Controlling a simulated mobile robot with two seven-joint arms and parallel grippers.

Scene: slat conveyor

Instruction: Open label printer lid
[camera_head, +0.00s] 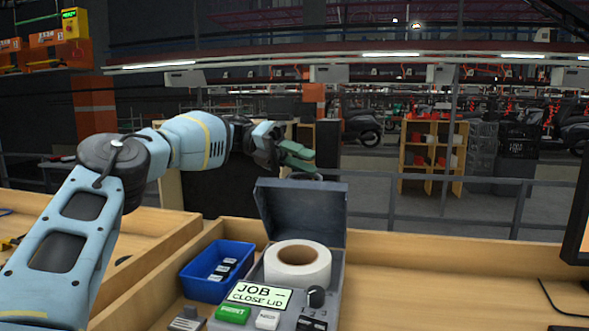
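The label printer (340,275) is a grey box on the wooden bench, with a white label roll (298,266) inside it. Its dark grey lid (302,212) stands raised at the back, open and close to upright. A small display (262,295) on its front reads "JOB – CLOSE LID". My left gripper (299,156) is above and behind the lid's top edge, slightly left of its middle, and seems apart from it. I see it side-on, so I cannot tell how far its greenish fingers are apart. My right gripper is out of view.
A blue bin (217,270) with small labelled items stands left of the printer. Green and white buttons and a knob (316,296) sit on the printer front.

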